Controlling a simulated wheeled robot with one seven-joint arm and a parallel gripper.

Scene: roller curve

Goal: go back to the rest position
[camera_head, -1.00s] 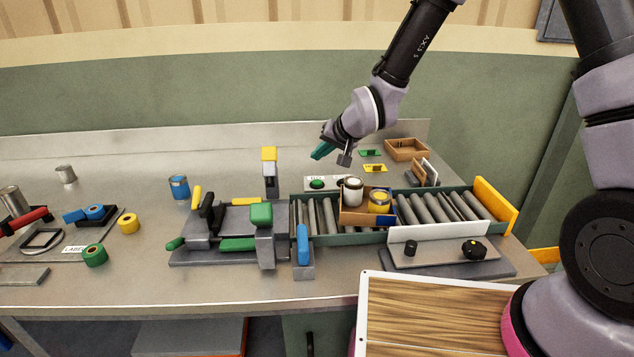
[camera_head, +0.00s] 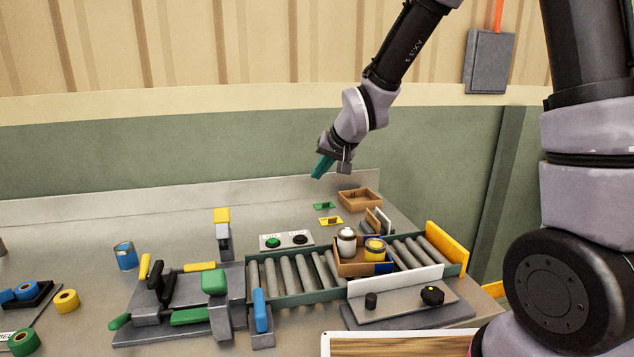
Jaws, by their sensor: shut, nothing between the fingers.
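My gripper (camera_head: 321,167) hangs in the air above the back of the workbench (camera_head: 100,229), at the end of my raised arm. Its green fingers point down and to the left, are shut and hold nothing. It is apart from everything on the bench.
A wooden tray (camera_head: 349,270) with a white-lidded jar (camera_head: 346,241) and a yellow-topped can (camera_head: 374,249) stands on the rollers. A yellow end plate (camera_head: 446,247) closes the right end. A clamp fixture (camera_head: 180,300) stands left. An empty wooden box (camera_head: 359,199) is behind.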

